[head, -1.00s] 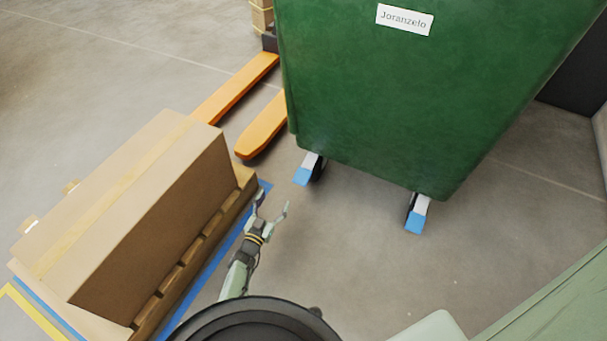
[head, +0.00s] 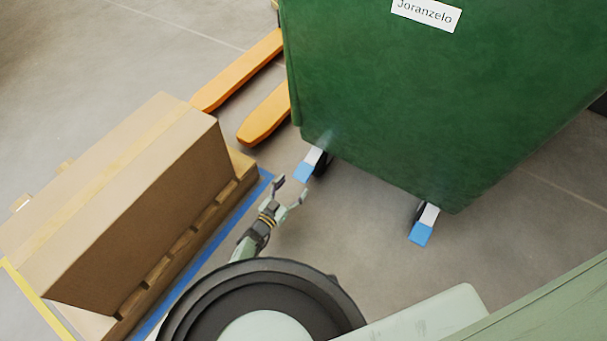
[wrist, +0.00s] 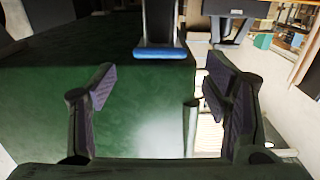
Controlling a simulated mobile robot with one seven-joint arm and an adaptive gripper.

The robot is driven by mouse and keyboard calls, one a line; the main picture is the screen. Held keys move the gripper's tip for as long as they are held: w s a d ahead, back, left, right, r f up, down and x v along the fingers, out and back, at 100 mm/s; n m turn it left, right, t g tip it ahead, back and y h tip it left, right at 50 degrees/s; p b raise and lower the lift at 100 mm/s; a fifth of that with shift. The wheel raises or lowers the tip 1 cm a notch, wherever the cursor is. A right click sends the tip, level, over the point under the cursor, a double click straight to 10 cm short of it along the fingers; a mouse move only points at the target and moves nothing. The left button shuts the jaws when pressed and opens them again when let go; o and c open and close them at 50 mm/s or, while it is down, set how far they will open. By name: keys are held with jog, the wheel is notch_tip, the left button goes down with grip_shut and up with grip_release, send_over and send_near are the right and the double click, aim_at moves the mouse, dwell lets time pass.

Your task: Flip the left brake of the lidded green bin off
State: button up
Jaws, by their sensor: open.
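The green bin (head: 430,100) stands at the top of the head view with a white "Joranzelo" label; its lid is out of view. Its left brake (head: 303,171) is a white pedal with a blue tip at the bin's left lower corner. A similar right brake (head: 421,233) sits at the right lower corner. My gripper (head: 290,190) is open and empty, low beside the left brake, slightly below and left of it. In the wrist view, a blue-edged pedal (wrist: 160,52) shows ahead, beyond my open gripper (wrist: 160,78) and centred between its fingers.
A large cardboard box (head: 130,210) lies on a wooden pallet (head: 240,165) to the left, close to my arm. Orange forks (head: 265,115) reach toward the bin's left side. Floor between the two brakes is clear.

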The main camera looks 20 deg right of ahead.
aim_at(300, 177)
jog(key=b+x, duration=0.2)
jog(key=x, duration=0.4)
jog(key=shift+f+b, duration=0.15)
jog(key=shift+b, duration=0.15)
jog(key=shift+w+d, duration=0.35)
jog(key=shift+d, duration=0.1)
jog(key=shift+c, duration=0.5)
grip_shut()
